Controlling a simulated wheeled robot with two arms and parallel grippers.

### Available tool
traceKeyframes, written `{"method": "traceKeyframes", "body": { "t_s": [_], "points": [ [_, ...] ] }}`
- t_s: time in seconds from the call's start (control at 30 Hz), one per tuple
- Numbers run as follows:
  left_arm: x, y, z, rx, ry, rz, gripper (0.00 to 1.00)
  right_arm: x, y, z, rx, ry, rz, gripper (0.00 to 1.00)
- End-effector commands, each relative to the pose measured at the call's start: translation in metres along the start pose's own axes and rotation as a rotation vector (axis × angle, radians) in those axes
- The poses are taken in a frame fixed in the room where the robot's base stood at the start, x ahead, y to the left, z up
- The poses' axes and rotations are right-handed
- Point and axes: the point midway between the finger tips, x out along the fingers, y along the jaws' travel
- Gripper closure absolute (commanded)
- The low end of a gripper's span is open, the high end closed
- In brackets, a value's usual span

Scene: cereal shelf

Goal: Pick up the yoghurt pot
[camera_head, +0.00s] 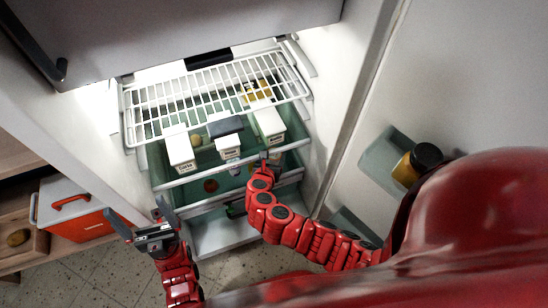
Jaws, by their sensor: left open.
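I cannot make out a yoghurt pot for certain. A small pale item (235,170) shows under the middle carton in the open fridge, too small to name. My left gripper (140,214) is open and empty, in front of the fridge at its lower left, apart from the items inside. My right arm reaches in from the right. Its dark gripper (269,158) is at the front of the fridge, just below the right carton, and its fingers are too small to read.
White cartons stand in the fridge on the left (181,152), in the middle (228,143) and on the right (268,122). A wire shelf (215,87) spans above. A dark-lidded jar (417,164) sits in the door bin. An orange-and-white box (75,212) stands at left.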

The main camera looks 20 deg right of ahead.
Motion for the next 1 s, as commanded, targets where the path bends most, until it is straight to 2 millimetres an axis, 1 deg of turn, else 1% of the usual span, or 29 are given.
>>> {"method": "traceKeyframes", "body": {
  "t_s": [0.03, 0.17, 0.2, 0.23, 0.47, 0.57, 0.67, 0.7, 0.77, 0.87, 1.0],
  "points": [
    [0.0, 0.0, 0.0, 0.0, 0.0, 0.0, 0.02, 0.0, 0.0, 0.0, 0.0, 0.0, 0.0, 0.59],
    [0.0, 0.0, 0.0, 0.0, 0.0, 0.0, 0.02, 0.0, 0.0, 0.0, 0.0, 0.0, 0.0, 0.83],
    [0.0, 0.0, 0.0, 0.0, 0.0, 0.0, 0.02, 0.0, 0.0, 0.0, 0.0, 0.0, 0.0, 0.9],
    [0.0, 0.0, 0.0, 0.0, 0.0, 0.0, 0.02, 0.0, 0.0, 0.0, 0.0, 0.0, 0.0, 0.92],
    [0.001, 0.0, 0.0, 0.0, 0.0, 0.0, 0.02, -0.001, 0.0, 0.001, 0.0, 0.0, 0.0, 0.93],
    [0.004, 0.0, -0.001, 0.0, 0.0, 0.0, 0.02, -0.003, 0.0, 0.005, 0.0, 0.0, 0.0, 0.93],
    [0.01, -0.001, -0.002, 0.0, 0.0, 0.0, 0.02, -0.008, 0.0, 0.014, 0.0, 0.0, 0.001, 0.93],
    [0.011, -0.001, -0.002, 0.0, 0.0, 0.0, 0.02, -0.012, 0.001, 0.014, -0.002, 0.001, 0.004, 0.93],
    [0.011, -0.001, -0.002, 0.0, 0.0, 0.0, 0.02, -0.021, 0.003, 0.006, -0.004, 0.003, 0.009, 0.93],
    [0.014, -0.001, -0.002, 0.0, 0.0, 0.0, 0.02, -0.042, 0.001, -0.005, -0.007, 0.002, 0.007, 0.93],
    [0.018, -0.001, -0.003, 0.0, 0.0, 0.0, 0.02, -0.079, 0.003, -0.025, -0.006, 0.003, 0.012, 0.93]
  ]
}}
